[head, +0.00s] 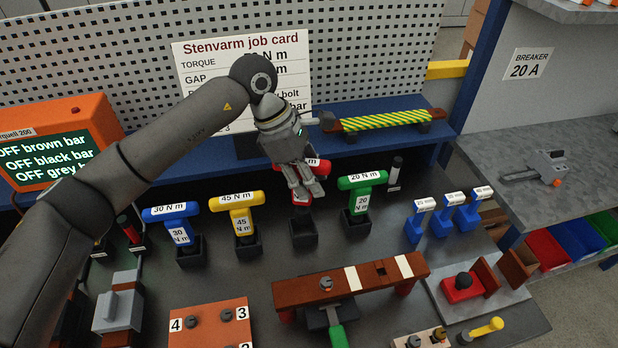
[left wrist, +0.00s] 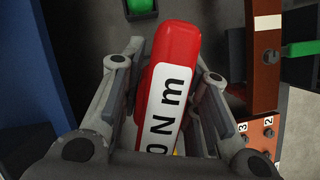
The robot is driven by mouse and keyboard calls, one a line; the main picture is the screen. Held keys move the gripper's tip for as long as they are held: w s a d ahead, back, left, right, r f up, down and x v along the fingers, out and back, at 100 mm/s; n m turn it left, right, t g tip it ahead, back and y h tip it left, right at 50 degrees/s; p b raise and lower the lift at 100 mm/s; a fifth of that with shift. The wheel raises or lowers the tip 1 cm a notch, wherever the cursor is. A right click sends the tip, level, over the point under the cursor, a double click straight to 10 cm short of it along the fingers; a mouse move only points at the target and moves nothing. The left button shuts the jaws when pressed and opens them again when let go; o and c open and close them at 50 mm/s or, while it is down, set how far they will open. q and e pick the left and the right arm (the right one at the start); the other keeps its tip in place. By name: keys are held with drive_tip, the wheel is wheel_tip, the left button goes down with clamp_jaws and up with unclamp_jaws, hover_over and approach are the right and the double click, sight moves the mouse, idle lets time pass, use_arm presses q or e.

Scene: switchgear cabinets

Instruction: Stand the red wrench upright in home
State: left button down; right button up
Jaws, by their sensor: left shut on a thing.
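My left gripper (head: 305,192) is shut on the red wrench (head: 321,166), gripping its T-shaped top. The red grip with its white "N m" label fills the middle of the left wrist view (left wrist: 177,50), between the fingers. In the head view the gripper hides much of the wrench, and the number on its label is covered. The wrench is above the empty black holder (head: 303,236), which stands in the row between the yellow and green wrenches. I cannot tell whether its lower end touches the holder. My right gripper is not in view.
The blue wrench (head: 171,211), yellow wrench (head: 236,200) and green wrench (head: 362,180) stand upright in holders close by. A brown bar (head: 310,289) lies in front. A blue shelf (head: 345,145) with a striped bar (head: 385,121) is behind.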

sight(309, 202)
use_arm(q)
drive_tip(key=shift+b, duration=0.4)
idle(0.3)
idle(0.4)
drive_tip(key=shift+f+b, duration=3.2)
drive_tip(key=shift+f, duration=0.2)
drive_tip(key=c, duration=1)
unclamp_jaws()
drive_tip(key=v, duration=1.2)
